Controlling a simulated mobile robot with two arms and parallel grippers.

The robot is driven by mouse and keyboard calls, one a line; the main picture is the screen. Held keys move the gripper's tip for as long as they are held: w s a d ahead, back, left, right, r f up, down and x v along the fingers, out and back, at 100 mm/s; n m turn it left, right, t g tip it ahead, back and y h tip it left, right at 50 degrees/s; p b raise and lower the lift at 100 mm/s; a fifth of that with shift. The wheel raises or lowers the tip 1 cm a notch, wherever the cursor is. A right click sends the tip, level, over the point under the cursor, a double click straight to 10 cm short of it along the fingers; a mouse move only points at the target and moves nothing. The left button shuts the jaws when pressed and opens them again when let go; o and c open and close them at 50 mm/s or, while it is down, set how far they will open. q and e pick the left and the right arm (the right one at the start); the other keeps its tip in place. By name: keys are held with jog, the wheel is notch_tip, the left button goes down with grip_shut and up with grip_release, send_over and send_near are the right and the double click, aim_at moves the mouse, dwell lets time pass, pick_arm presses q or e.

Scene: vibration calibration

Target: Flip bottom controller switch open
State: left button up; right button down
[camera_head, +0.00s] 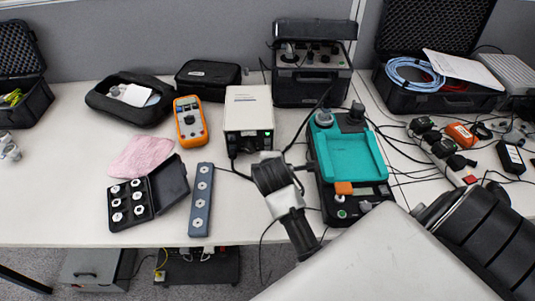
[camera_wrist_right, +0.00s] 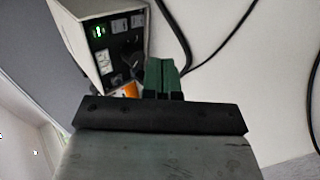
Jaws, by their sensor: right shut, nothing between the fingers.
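The controller, a white box (camera_head: 248,107), stands mid-table in the head view, its front facing me. A small green light (camera_head: 268,133) shows on that front. In the right wrist view the controller's dark front panel (camera_wrist_right: 121,48) is tilted at the upper left. It carries a green-lit switch (camera_wrist_right: 99,31) and several pale switches or sockets, one a pale part (camera_wrist_right: 104,62) lower down. My right gripper (camera_wrist_right: 163,78) is shut and empty, its green fingertips together just right of the panel's lower part. Whether they touch it I cannot tell. The lowest part of the panel is partly hidden. My left gripper is out of view.
An orange multimeter (camera_head: 190,121) stands left of the controller. A blue-grey strip (camera_head: 201,200) and an open black case (camera_head: 132,203) lie in front. Dark cables run right of the controller.

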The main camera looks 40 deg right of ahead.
jog(key=b+x, duration=0.1)
jog(key=x, duration=0.6)
jog(key=shift+w+d+f, duration=0.15)
jog(key=shift+f, duration=0.1)
jog(key=shift+w+d+f, duration=0.1)
jog(key=shift+w+d, duration=0.2)
jog(key=shift+w, duration=0.3)
jog(key=shift+w+d+f, duration=0.1)
jog(key=shift+w+d, duration=0.25)
jog(key=shift+w, duration=0.2)
jog(key=shift+w+d+f, duration=0.1)
jog(key=shift+w+d, duration=0.3)
jog(key=shift+w, duration=0.25)
jog(key=shift+d+f, duration=0.1)
jog(key=shift+w, duration=0.1)
jog(key=shift+r, duration=0.2)
